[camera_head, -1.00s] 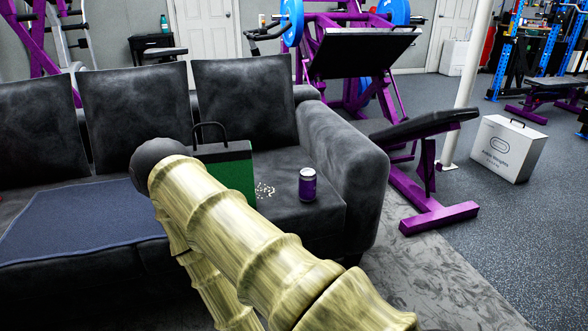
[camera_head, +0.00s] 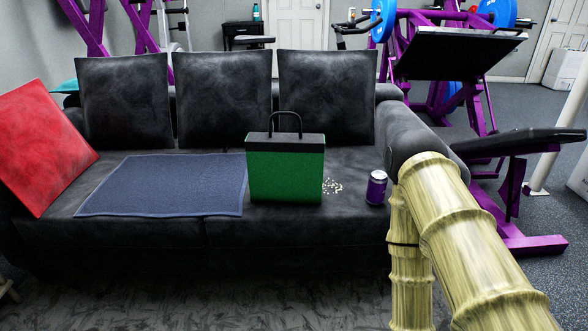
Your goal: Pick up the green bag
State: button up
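The green bag (camera_head: 286,175) stands upright on the seat of the black couch, right of the middle. It has a dark top band and a black looped handle (camera_head: 285,118) standing up. The whole front of the bag is in clear view. My arm, with a bamboo-like look, rises at the lower right of the view, apart from the bag. My gripper cannot be made out, so its state is not shown.
Purple gym equipment (camera_head: 470,70) stands behind at right.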

aim_at(282, 168)
jog(key=u, duration=1.8)
jog(key=i, duration=1.8)
jog(key=z, duration=3)
